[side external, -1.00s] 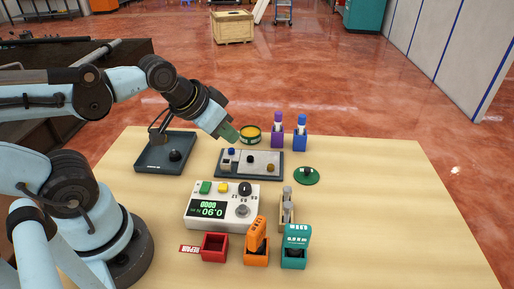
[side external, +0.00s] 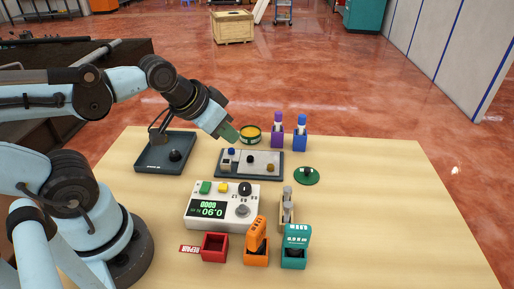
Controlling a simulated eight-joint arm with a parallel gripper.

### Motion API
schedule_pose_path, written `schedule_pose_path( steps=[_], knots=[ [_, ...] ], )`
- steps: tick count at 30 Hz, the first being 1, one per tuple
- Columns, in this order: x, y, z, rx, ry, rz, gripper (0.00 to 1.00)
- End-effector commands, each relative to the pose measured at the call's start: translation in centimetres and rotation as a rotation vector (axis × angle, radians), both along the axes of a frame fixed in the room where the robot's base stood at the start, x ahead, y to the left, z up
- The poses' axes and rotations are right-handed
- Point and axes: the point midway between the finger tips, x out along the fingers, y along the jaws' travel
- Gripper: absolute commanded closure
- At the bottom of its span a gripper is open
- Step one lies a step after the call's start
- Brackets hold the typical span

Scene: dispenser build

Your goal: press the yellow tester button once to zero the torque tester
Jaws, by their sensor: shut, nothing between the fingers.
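The torque tester (side external: 222,222) is a white box near the middle of the table, with a lit green display (side external: 207,209). Its yellow button (side external: 223,188) sits on the top panel, between a green button (side external: 205,187) and a black knob (side external: 245,188). A round grey metal part (side external: 242,211) is at its front right. My gripper (side external: 232,136) is shut and empty. It is behind and above the tester, over the back left of the grey fixture plate, apart from the yellow button. Its fingertips are small in this view.
A grey fixture plate (side external: 262,174) with small parts lies behind the tester. A dark tray (side external: 150,163) is at back left. Red (side external: 214,247), orange (side external: 256,256) and teal (side external: 293,259) holders stand in front. Purple (side external: 277,139) and blue (side external: 300,141) holders stand behind. The table's right side is clear.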

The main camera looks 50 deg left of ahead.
Motion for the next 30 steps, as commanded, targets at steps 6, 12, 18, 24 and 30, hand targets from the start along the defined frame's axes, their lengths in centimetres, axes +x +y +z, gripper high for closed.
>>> schedule_pose_path(
  steps=[6, 12, 18, 24, 30],
  knots=[
    [-0.2, 0.1, 0.0, -0.011, 0.007, 0.005, 1.00],
    [-1.7, 0.1, -0.2, -0.144, 0.070, 0.040, 1.00],
    [-3.3, -0.8, 0.5, -0.332, 0.111, 0.050, 1.00],
    [-3.8, -1.5, 1.4, -0.435, 0.111, 0.039, 1.00],
    [-3.9, -1.6, 1.5, -0.447, 0.111, 0.034, 1.00]
  ],
)
